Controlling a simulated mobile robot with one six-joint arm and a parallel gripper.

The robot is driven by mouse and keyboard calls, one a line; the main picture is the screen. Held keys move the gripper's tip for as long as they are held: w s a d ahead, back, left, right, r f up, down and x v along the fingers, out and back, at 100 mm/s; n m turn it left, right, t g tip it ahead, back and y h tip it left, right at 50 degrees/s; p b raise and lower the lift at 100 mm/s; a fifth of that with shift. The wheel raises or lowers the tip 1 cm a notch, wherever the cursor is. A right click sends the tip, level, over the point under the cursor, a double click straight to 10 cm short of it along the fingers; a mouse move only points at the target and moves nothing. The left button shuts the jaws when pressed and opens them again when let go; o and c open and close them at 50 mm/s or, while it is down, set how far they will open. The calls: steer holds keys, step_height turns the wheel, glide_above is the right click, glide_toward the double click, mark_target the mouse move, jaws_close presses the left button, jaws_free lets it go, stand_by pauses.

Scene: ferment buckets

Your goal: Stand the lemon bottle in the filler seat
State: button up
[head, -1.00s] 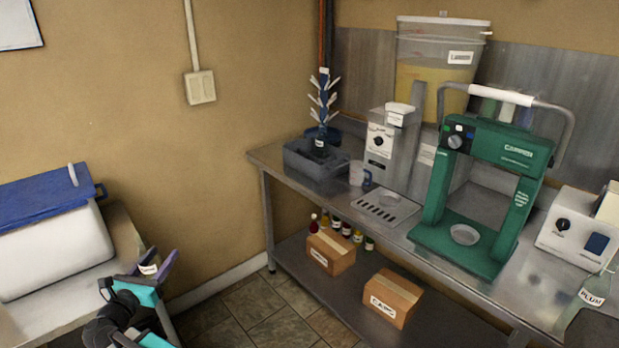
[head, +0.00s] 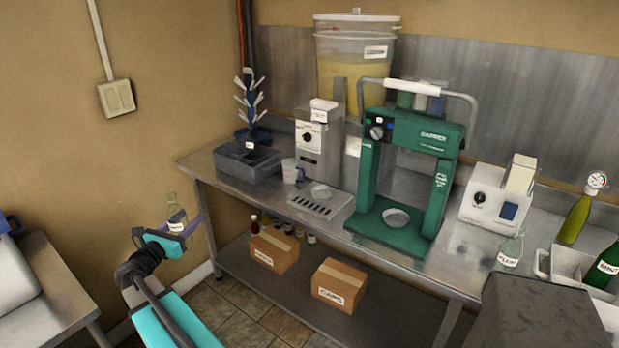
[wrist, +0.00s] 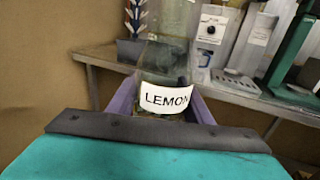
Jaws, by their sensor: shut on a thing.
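My gripper (head: 182,230) is shut on the lemon bottle (head: 174,210), a clear glass bottle with a white label. It holds the bottle roughly upright in the air, left of the steel bench and apart from it. In the wrist view the purple fingers are either side of the bottle, and its LEMON label (wrist: 166,99) faces the camera. A grey machine with a knob (head: 310,150), which looks like the filler, stands on the bench. A small round seat (head: 321,191) shows at its foot, behind a slotted drip tray (head: 318,205). The seat looks empty.
A grey bin with a bottle tree (head: 248,165) and a white mug (head: 290,170) stand left of the filler. A green press (head: 415,140) stands right. A plum bottle (head: 510,252) and a crate with bottles are farther right. Boxes (head: 340,285) sit on the lower shelf.

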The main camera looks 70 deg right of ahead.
mark_target(337, 162)
steer(key=s+d+r+m+g+p, duration=0.1)
steer(key=s+d+g, duration=0.3)
steer(key=s+d, duration=1)
steer(key=s+d+r+m+g+y+p, duration=0.1)
steer(key=s+d+r+m+g, duration=0.3)
steer(key=s+d, duration=1.1)
steer(key=shift+s+d+r, duration=0.15)
steer(key=shift+s+d, duration=0.1)
steer(key=shift+s, duration=0.1)
steer(key=shift+d, duration=0.1)
steer(key=shift+w+d+f+x, duration=0.1)
steer(key=shift+w+f+x, duration=0.15)
steer(key=shift+x, duration=1.85)
steer(key=shift+w+d+f+x, duration=0.15)
steer(key=shift+w+x, duration=0.1)
steer(key=shift+x, duration=1.85)
steer(key=shift+w+d+f+x, duration=0.1)
steer(key=shift+w+f+x, duration=0.15)
steer(key=shift+x, duration=1.9)
steer(key=shift+r, duration=0.1)
steer(key=shift+a+f+b, duration=0.1)
steer(key=shift+f+b, duration=0.95)
steer(key=shift+f, duration=0.1)
